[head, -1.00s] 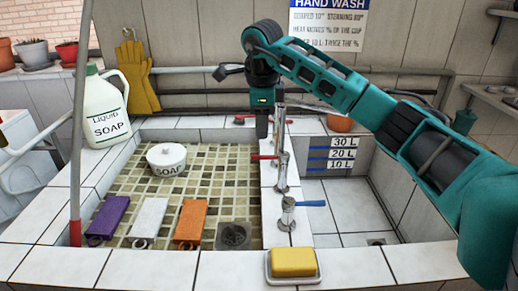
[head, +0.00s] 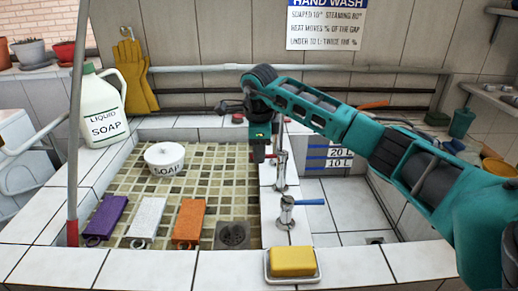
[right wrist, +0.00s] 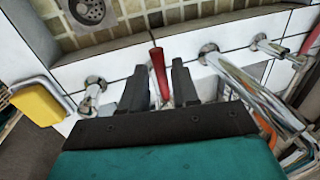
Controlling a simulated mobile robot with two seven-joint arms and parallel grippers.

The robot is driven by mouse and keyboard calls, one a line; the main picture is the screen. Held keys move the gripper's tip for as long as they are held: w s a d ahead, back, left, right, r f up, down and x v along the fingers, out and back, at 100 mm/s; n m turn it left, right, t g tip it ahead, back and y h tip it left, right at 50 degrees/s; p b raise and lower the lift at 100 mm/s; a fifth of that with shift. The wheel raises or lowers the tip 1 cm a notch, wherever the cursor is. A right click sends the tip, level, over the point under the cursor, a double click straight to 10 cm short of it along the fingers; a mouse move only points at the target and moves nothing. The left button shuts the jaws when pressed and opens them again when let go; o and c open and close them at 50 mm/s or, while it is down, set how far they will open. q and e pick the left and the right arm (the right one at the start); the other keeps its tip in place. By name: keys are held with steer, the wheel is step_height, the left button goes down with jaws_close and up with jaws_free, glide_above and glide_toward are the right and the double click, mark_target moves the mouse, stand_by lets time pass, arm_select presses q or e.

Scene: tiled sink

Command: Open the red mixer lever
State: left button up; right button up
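The red mixer lever (right wrist: 158,72) shows in the right wrist view as a narrow red handle. It lies between the two dark fingers of my right gripper (right wrist: 160,85), which are apart with a gap on each side of it. I cannot tell whether either finger touches it. In the head view my right gripper (head: 258,152) hangs down over the tiled divider and hides most of the lever. The chrome mixer body (head: 280,172) stands just right of it. My left gripper is not in view.
A second chrome tap with a blue lever (head: 311,202) stands nearer on the divider. A yellow sponge (head: 292,262) lies on the front rim. The left basin holds a soap pot (head: 165,158) and purple, white and orange blocks. A liquid soap jug (head: 103,108) stands at the left.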

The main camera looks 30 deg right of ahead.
mark_target(283, 161)
jaws_close()
steer(key=shift+s+n, duration=0.1)
steer(key=shift+n, duration=0.2)
stand_by(0.3)
steer(key=shift+s+d+n+y+b, duration=0.15)
steer(key=shift+s+d+n+y, duration=0.25)
steer(key=shift+s+n, duration=1.5)
steer(key=shift+s+d+n+y+b, duration=0.15)
steer(key=shift+s+n+y, duration=0.4)
steer(key=shift+n, duration=2.6)
steer(key=shift+s+d+n+y+b, duration=0.1)
steer(key=shift+s+d+n+y, duration=0.3)
steer(key=shift+s+n, duration=1.45)
steer(key=shift+w+n, duration=0.65)
steer(key=shift+n, duration=0.05)
steer(key=shift+o, duration=1.2)
jaws_free()
